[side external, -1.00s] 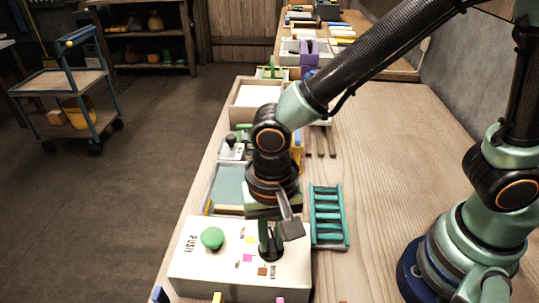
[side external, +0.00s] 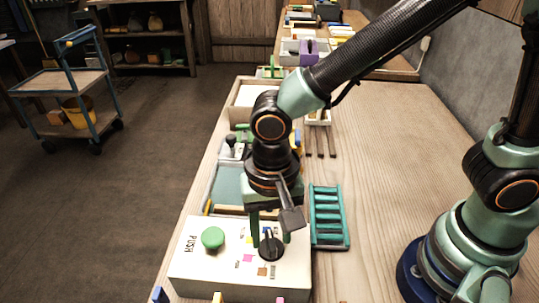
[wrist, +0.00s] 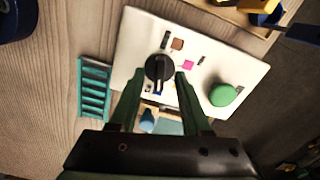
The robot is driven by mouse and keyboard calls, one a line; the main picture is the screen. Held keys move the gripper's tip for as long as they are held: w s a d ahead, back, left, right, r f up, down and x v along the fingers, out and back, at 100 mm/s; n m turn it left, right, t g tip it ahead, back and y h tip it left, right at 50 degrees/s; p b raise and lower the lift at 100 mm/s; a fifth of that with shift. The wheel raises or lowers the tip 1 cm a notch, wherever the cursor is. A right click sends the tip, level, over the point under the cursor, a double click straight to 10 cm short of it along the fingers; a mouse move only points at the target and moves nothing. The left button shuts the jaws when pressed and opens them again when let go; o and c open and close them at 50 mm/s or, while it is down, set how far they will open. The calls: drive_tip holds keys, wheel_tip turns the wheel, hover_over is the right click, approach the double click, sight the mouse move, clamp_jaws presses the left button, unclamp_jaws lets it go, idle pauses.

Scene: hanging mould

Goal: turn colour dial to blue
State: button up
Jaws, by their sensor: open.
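The black colour dial (side external: 271,249) sits on the right part of the white box's top, with a raised bar-shaped knob. It also shows in the wrist view (wrist: 158,68). Printed colour patches lie around it, including magenta (wrist: 187,65) and brown (wrist: 178,44). A small bit of blue shows near the fingers, partly hidden. The knob seems to point toward the gripper side, but its exact mark is hard to tell. My gripper (side external: 271,236) is open above the dial, one finger on each side, holding nothing. Its fingers show in the wrist view (wrist: 158,80).
The white box (side external: 205,265) also carries a green push button (side external: 213,238). A teal rack (side external: 328,215) stands close to the right of the box. A blue-grey tray (side external: 228,185) lies behind it.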

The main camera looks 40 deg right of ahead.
sight(271, 242)
wheel_tip(271, 242, up, 11)
drive_tip(key=shift+f, duration=0.2)
idle(0.3)
drive_tip(key=w+d+r+n+t, duration=0.1)
drive_tip(key=w+d+n+t, duration=0.1)
drive_tip(key=d, duration=0.9)
drive_tip(key=w+d+r+n+t, duration=0.2)
drive_tip(key=d+n+t, duration=0.1)
drive_tip(key=d, duration=0.9)
drive_tip(key=shift+w+d+n+t, duration=0.15)
drive_tip(key=shift+w+n+t, duration=0.15)
drive_tip(key=shift+n, duration=0.3)
